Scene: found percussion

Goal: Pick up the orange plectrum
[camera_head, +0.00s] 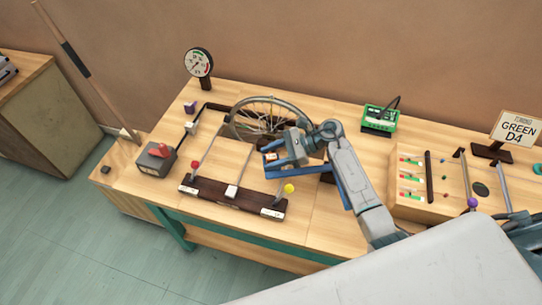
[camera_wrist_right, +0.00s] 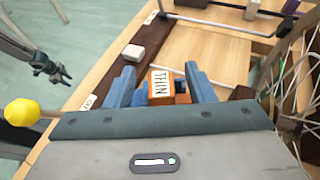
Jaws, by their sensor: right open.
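The orange plectrum (camera_wrist_right: 160,87), with a white face marked THIN, stands out between the blue fingers of my right gripper (camera_wrist_right: 165,88) in the right wrist view. A gap shows on its sides, so the fingers look apart from it. In the head view my right gripper (camera_head: 272,164) is low over the bench beside the spoked wheel, and a small bit of orange shows by its fingers. The lower part of the plectrum is hidden by the gripper body. A dark gripper, seemingly my left one (camera_wrist_right: 52,70), shows small at the left of the right wrist view, away from the plectrum.
A spoked wheel (camera_head: 262,121) stands just behind my right gripper. A dark wooden bar (camera_head: 225,196) with a yellow-tipped rod (camera_head: 289,188) lies in front. A grey box with a red switch (camera_head: 157,160) is at the left. Bare bench lies at front right.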

